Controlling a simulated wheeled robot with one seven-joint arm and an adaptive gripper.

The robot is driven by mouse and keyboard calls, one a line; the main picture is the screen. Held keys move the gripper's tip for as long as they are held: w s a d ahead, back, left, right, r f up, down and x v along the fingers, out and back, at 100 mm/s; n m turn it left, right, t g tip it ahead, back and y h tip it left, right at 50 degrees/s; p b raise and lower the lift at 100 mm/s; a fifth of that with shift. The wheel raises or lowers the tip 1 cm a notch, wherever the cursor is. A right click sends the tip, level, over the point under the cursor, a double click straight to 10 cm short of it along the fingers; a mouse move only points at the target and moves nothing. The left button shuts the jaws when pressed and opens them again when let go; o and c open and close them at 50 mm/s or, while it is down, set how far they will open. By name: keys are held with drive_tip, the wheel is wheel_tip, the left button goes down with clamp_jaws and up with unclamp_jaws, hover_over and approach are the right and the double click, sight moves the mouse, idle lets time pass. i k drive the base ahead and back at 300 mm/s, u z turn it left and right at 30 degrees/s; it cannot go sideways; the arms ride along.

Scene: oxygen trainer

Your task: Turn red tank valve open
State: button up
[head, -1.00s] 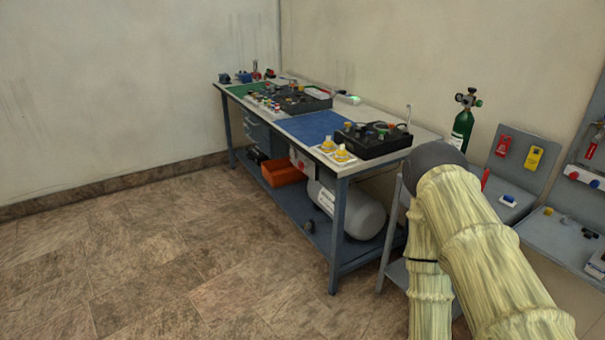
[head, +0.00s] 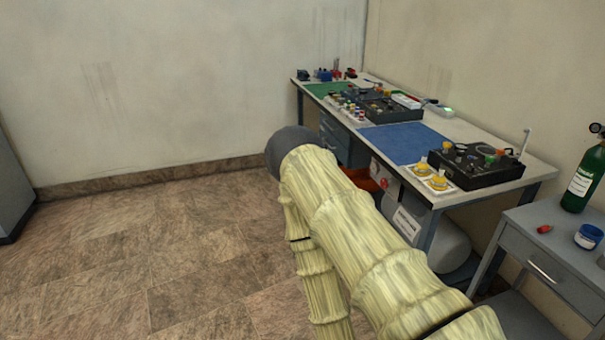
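A green gas cylinder (head: 583,178) with a dark fitting (head: 597,129) on top stands at the right edge, cut off by the picture. No red valve can be made out on its visible part. A grey tank (head: 447,246) lies under the workbench, partly hidden by my arm. A small red round part (head: 384,183) shows near a white panel under the bench; I cannot tell whether it is a valve. My arm in its yellowish cover crosses the middle and hides part of the bench's underside. My gripper is not in view.
The workbench (head: 465,126) holds a blue mat (head: 405,143), black equipment cases (head: 475,166) and yellow-capped items (head: 438,180). A grey side table (head: 550,255) carries a red piece (head: 544,229) and a blue-lidded jar (head: 588,236). A grey cabinet (head: 8,185) stands far left. The tiled floor (head: 150,250) is clear.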

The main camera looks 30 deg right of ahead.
sight(384, 183)
drive_tip(key=u, duration=0.6)
drive_tip(key=i, duration=1.55)
drive_tip(key=z, duration=0.45)
drive_tip(key=i, duration=1)
drive_tip(key=z, duration=1.5)
drive_tip(key=i, duration=0.35)
drive_tip(key=z, duration=0.25)
